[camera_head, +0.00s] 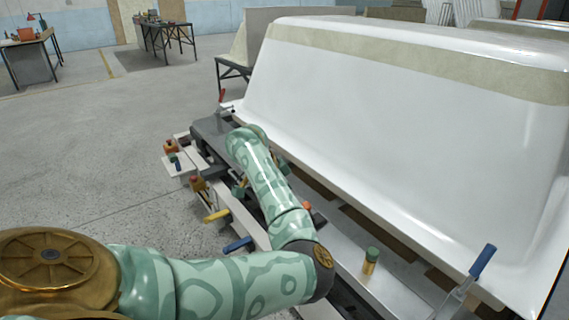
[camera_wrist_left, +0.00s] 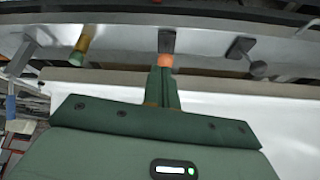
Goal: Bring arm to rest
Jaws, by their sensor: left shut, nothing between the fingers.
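My left arm (camera_head: 265,185), patterned in green, comes in from the left, bends at a dark elbow, and its forearm lies over the bench alongside the white tub shell (camera_head: 400,110). The left gripper's fingers are hidden by the forearm in the head view. In the left wrist view my left gripper (camera_wrist_left: 162,88) is shut and empty. Its dark green fingers point toward an orange-tipped dark fitting (camera_wrist_left: 166,42); I cannot tell whether they touch it. My right arm and gripper are not in view.
A yellow cylinder with a green top (camera_head: 371,262) stands on the bench rim. A blue-handled clamp (camera_head: 482,262) stands at right, a red-handled one (camera_head: 222,97) at the far end. Yellow (camera_head: 216,216) and blue (camera_head: 238,244) handles stick out at left. The floor (camera_head: 110,140) is clear at left.

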